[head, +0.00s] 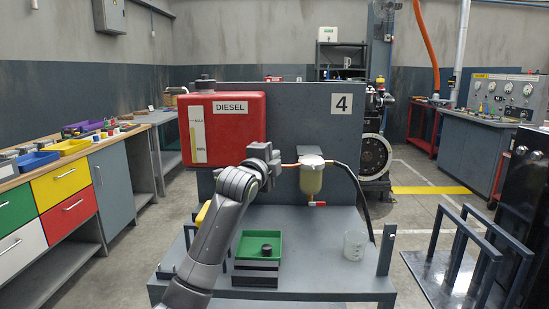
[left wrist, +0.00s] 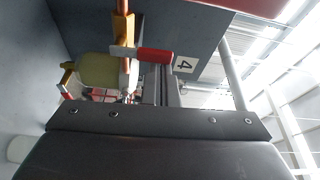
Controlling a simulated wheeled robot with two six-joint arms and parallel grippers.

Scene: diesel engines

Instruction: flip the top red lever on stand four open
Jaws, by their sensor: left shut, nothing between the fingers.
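Stand four (head: 300,115) is a grey panel marked 4 with a red diesel tank (head: 225,125). The top red lever (left wrist: 155,55) shows in the left wrist view, on a brass valve in the copper pipe. It lies crosswise to the pipe. In the head view my gripper hides it. A lower red lever (head: 317,204) sits under the yellowish filter bowl (head: 311,180); it also shows in the left wrist view (left wrist: 66,91). My left gripper (head: 274,162) is shut and empty in front of the pipe, close to the top lever; contact cannot be told.
The stand's shelf (head: 320,275) holds a green tray (head: 240,256) and a clear beaker (head: 355,245). A black hose (head: 358,190) curves down right of the filter. Grey posts rise at the shelf's front corners. A drawer bench (head: 115,185) stands left.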

